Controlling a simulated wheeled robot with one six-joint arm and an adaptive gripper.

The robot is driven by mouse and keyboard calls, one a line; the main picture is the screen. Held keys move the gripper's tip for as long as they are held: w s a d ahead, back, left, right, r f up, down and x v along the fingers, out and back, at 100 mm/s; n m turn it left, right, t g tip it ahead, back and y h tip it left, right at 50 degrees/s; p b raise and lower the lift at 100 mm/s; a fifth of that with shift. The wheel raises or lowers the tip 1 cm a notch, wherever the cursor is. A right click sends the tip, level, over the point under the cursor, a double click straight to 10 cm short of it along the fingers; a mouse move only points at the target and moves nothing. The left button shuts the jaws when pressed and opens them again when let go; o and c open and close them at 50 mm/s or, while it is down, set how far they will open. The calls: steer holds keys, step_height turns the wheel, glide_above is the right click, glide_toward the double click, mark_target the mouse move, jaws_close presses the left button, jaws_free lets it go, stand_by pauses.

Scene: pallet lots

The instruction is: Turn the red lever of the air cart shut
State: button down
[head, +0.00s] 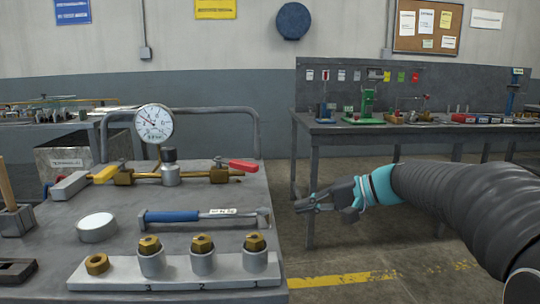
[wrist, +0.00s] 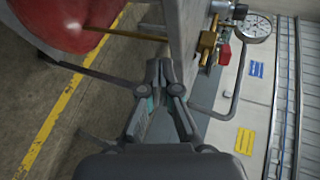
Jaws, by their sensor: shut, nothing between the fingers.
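The air cart (head: 70,225) has a grey top with a brass pipe (head: 150,177) along it. The red lever (head: 243,165) sits on a brass valve at the pipe's right end and points right, roughly along the pipe. It also shows in the wrist view (wrist: 225,54), right of my fingers. A yellow lever (head: 105,173) is at the pipe's left end. A round pressure gauge (head: 154,123) stands above the pipe; its exact reading is too small to tell. My gripper (head: 302,202) is shut and empty, off the cart's right side, apart from the lever.
A workbench (head: 400,128) stands behind; floor between is clear.

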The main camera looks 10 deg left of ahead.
mark_target(235, 166)
steer(key=w+r+y+p, duration=0.2)
steer(key=w+r+y, duration=0.35)
steer(key=w, duration=0.55)
steer(key=shift+h, duration=0.35)
steer(key=a, duration=0.3)
steer(key=w+a+p, duration=0.1)
steer(key=a, duration=0.7)
steer(key=shift+w+r, duration=0.2)
steer(key=shift+r, duration=0.05)
steer(key=shift+s+a, duration=0.2)
steer(key=shift+s, duration=0.4)
steer(key=shift+s+a, duration=0.15)
steer(key=shift+s, duration=0.45)
steer(key=shift+s+a, duration=0.3)
steer(key=shift+s, duration=0.3)
steer(key=shift+s+d+f+t, duration=0.1)
steer(key=shift+f+t, duration=0.05)
steer(key=shift+t, duration=0.15)
